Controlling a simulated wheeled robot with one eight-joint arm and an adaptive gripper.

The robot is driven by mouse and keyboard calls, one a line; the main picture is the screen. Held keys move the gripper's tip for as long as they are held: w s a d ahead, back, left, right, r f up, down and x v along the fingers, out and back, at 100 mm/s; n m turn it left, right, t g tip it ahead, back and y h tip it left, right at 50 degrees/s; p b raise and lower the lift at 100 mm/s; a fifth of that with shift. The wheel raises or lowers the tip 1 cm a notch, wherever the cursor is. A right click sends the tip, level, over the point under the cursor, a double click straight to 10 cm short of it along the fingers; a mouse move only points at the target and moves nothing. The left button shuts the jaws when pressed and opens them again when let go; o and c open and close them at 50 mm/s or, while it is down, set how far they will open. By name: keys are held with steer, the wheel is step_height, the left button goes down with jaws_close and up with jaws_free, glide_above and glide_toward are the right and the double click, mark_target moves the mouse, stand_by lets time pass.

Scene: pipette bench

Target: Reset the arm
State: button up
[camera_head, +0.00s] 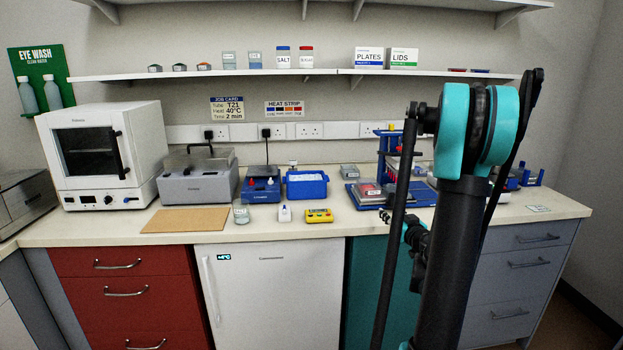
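My arm (452,250) stands in the right foreground, folded upright, with a black link and a large teal joint (455,125) at its top. A smaller dark and teal part of the arm, which seems to be the wrist and my gripper (408,228), shows left of the black link, in front of the bench's front edge. It is small and partly hidden by the arm. I cannot see whether its fingers are open or shut, and no held object shows.
The bench top (365,225) carries a white oven (98,155), a grey water bath (198,178), a blue heat block (260,188), a blue box (306,184), a yellow timer (319,216) and a brown board (185,220). A shelf (220,74) with jars and boxes hangs above. My arm hides part of the right bench.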

steer(key=s+a+f+n+g+y, duration=0.1)
steer(key=s+a+f+g, duration=0.25)
steer(key=s+a, duration=0.35)
steer(key=s+a+f+n+g+y, duration=0.1)
steer(key=s+a+f+g+y, duration=0.25)
steer(key=a, duration=0.55)
steer(key=s+d+f+m+g+h, duration=0.1)
steer(key=s+f+g+h, duration=0.2)
steer(key=s, duration=0.7)
steer(key=s+d+f+m+g+h, duration=0.1)
steer(key=s+f+m+g+h, duration=0.1)
steer(key=s, duration=0.8)
steer(key=shift+d+f+g+h, duration=0.15)
steer(key=shift+f+g+h, duration=0.25)
steer(key=shift+f+h, duration=0.5)
